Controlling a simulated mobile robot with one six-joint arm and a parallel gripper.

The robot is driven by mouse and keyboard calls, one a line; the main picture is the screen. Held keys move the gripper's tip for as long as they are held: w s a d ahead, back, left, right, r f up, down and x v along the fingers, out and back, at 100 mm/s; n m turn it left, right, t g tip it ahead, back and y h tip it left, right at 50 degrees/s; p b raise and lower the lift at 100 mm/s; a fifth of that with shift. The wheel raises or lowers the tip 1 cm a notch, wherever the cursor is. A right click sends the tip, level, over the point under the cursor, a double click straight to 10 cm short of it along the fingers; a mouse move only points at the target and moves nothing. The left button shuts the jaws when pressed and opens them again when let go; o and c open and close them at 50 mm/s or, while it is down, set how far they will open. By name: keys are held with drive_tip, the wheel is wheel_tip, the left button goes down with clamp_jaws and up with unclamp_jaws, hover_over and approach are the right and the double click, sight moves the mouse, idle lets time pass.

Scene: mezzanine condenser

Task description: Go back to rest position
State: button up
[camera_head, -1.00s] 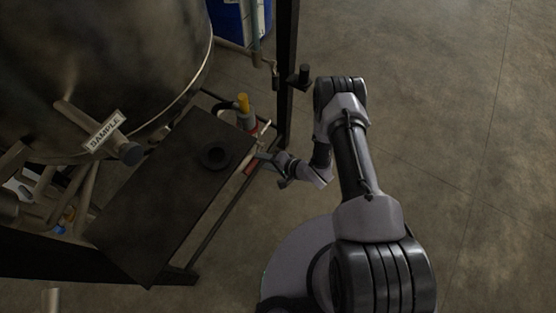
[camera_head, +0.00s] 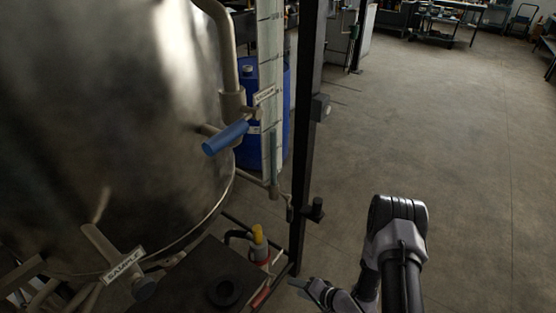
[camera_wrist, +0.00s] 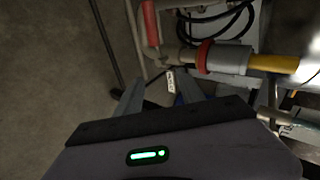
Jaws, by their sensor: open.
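My gripper (camera_wrist: 158,92) is open in the wrist view, its two grey fingers apart with nothing held between them. In the head view my gripper (camera_head: 312,290) is low in the picture, just right of the dark shelf and a red handle. In the wrist view the red handle (camera_wrist: 151,24) and a pipe with a red collar and yellow end (camera_wrist: 270,62) lie beyond the fingers. A small white tag (camera_wrist: 171,81) shows between the fingertips. My arm is bent at the lower right of the head view.
A large steel tank (camera_head: 110,110) fills the left, with a blue-handled valve (camera_head: 226,138) and a SAMPLE valve (camera_head: 123,265). A dark post (camera_head: 304,150) stands close left of my arm. A blue drum (camera_head: 250,115) is behind it. Open floor (camera_head: 450,130) lies right.

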drive_tip(key=w+d+r+n+h, duration=0.1)
drive_tip(key=w+d+r+h, duration=0.1)
drive_tip(key=w+d+r, duration=0.4)
drive_tip(key=w+d+r+h, duration=0.2)
drive_tip(key=w+r+h, duration=0.1)
drive_tip(key=r, duration=0.5)
drive_tip(key=s+d+r+h+b, duration=0.1)
drive_tip(key=s+r+h, duration=0.15)
drive_tip(key=r, duration=0.85)
drive_tip(key=s+d+r+h, duration=0.1)
drive_tip(key=s+d+r, duration=0.15)
drive_tip(key=r, duration=0.85)
drive_tip(key=s+a+r+y, duration=0.1)
drive_tip(key=s+a+r, duration=0.2)
drive_tip(key=s, duration=0.5)
drive_tip(key=s+a+r+n+y, duration=0.1)
drive_tip(key=s+a+r, duration=0.3)
drive_tip(key=s, duration=0.4)
drive_tip(key=s+a+r+g+y, duration=0.1)
drive_tip(key=s+a+r, duration=0.2)
drive_tip(key=s, duration=0.5)
drive_tip(key=shift+a+r+n+b, duration=0.35)
drive_tip(key=shift+a+r+n, duration=0.05)
